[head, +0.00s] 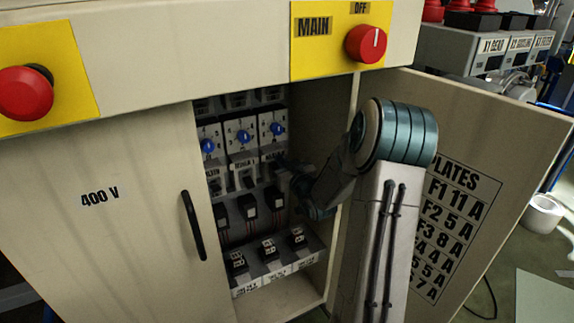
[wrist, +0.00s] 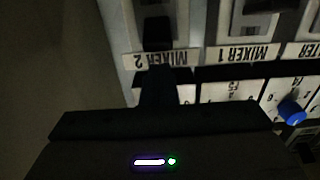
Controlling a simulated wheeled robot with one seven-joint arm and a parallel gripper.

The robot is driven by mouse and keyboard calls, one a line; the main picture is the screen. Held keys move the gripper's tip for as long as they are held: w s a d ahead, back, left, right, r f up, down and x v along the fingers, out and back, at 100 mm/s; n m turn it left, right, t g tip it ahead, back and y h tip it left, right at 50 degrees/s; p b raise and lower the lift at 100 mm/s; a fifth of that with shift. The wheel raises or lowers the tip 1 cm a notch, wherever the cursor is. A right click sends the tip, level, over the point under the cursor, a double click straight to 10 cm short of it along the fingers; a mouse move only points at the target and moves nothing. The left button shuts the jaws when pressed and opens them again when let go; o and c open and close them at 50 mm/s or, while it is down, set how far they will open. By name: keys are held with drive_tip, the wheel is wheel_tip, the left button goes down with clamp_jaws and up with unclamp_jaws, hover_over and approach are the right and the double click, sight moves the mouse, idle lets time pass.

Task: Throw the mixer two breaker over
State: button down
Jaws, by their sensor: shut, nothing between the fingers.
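The mixer two breaker (wrist: 157,33) is a black toggle beside its MIXER 2 label (wrist: 160,59), which reads upside down in the wrist view. My gripper (wrist: 157,78) is a dark shape at that label, its fingers together and empty. Its tips appear close to the toggle, but I cannot tell whether they touch. In the head view my gripper (head: 281,165) reaches into the open cabinet at the right end of the breaker row, partly covering the mixer two breaker there. The toggle's position is too dark to tell.
The MIXER 1 label (wrist: 241,54) and its breaker are beside it. Blue-knobbed dials (head: 243,137) sit above the row, black blocks (head: 248,206) below. The open right door (head: 480,130) and the closed left door (head: 130,240) flank the opening. The red MAIN switch (head: 366,43) is above.

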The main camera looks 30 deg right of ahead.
drive_tip(key=shift+s+f, duration=0.3)
drive_tip(key=shift+f, duration=0.65)
drive_tip(key=shift+d, duration=0.1)
drive_tip(key=shift+f+b, duration=0.15)
drive_tip(key=shift+b, duration=0.3)
drive_tip(key=s+f, duration=0.3)
drive_tip(key=s, duration=0.7)
drive_tip(key=shift+f, duration=0.4)
drive_tip(key=shift+d, duration=0.1)
